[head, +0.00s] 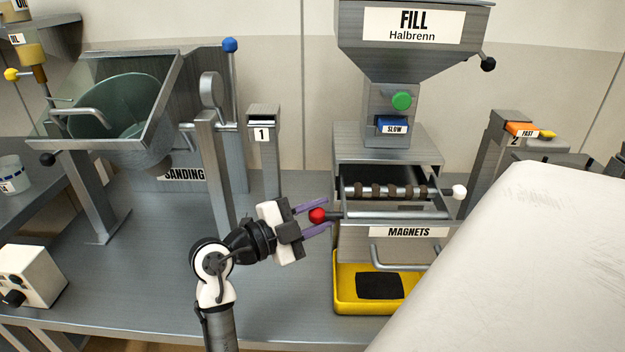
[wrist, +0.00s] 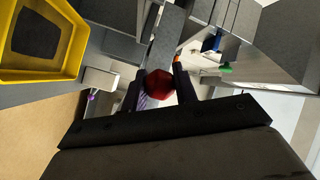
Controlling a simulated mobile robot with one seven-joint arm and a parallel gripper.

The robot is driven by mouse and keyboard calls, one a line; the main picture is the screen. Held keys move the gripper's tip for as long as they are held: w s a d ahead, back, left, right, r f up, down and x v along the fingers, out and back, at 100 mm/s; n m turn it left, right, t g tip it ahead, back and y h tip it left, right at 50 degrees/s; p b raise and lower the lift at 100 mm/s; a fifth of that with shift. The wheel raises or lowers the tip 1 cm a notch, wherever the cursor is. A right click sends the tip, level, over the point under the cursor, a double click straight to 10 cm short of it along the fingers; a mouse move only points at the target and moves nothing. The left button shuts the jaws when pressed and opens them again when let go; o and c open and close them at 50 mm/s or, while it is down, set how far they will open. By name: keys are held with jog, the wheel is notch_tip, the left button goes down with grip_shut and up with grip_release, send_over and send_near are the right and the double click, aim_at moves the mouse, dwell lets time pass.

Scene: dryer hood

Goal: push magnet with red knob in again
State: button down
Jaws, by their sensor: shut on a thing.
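The red knob (head: 317,215) sits at the left end of the magnet rod (head: 385,215) at the front of the open magnet housing (head: 395,247). My gripper (head: 320,215) is shut on the red knob from the left. In the wrist view the red knob (wrist: 159,84) lies between the two dark fingers of my gripper (wrist: 158,86). The rod runs from the knob to the right, across the opening. Behind it a second rod with dark bands (head: 390,191) ends in a white knob (head: 459,191) on the right. How deep the red-knob rod sits is hard to tell.
A yellow tray (head: 342,300) with a dark patch stands below the housing; it also shows in the wrist view (wrist: 75,55). A handle (head: 405,262) sticks out at the front. Post 1 (head: 263,155) stands behind my arm. A large white surface (head: 530,260) fills the lower right.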

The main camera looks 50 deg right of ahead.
jog(key=c, duration=1.1)
grip_release()
jog(key=shift+s+d, duration=0.15)
jog(key=shift+s, duration=0.1)
jog(key=shift+w, duration=0.1)
jog(key=shift+w+a+f, duration=0.1)
jog(key=shift+w+a, duration=0.05)
jog(key=shift+a, duration=0.4)
jog(key=shift+b+v, duration=2)
jog(key=shift+v, duration=4.4)
jog(key=shift+w, duration=0.15)
